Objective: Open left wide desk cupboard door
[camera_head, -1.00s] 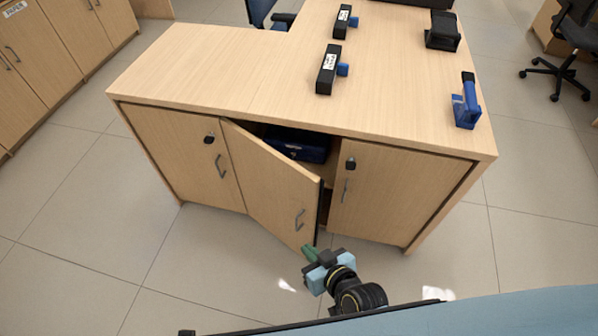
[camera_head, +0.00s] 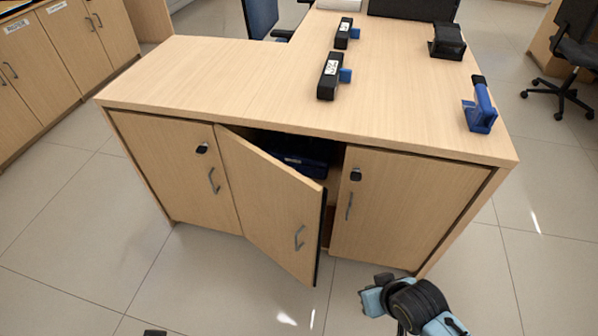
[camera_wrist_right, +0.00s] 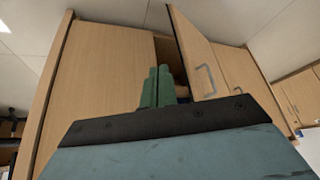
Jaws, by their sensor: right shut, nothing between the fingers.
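The wide desk (camera_head: 230,85) has three light-wood doors across its front. The middle door (camera_head: 262,205) stands partly open, hinged on its left, its free edge swung out towards me. Its grey handle (camera_head: 299,237) is on the outer face near the free edge. The left door (camera_head: 170,170) and right door (camera_head: 385,210) are shut. My right gripper is below and right of the open door, apart from it; its green fingers (camera_wrist_right: 156,87) are together and empty in the right wrist view. The open door also shows there (camera_wrist_right: 192,50).
A dark blue box (camera_head: 300,165) sits inside the open cupboard, partly hidden by the door. Stamps and a blue-handled device (camera_head: 481,107) stand on the desktop. The floor (camera_head: 220,285) before the door is clear. Other cupboards (camera_head: 45,60) line the left.

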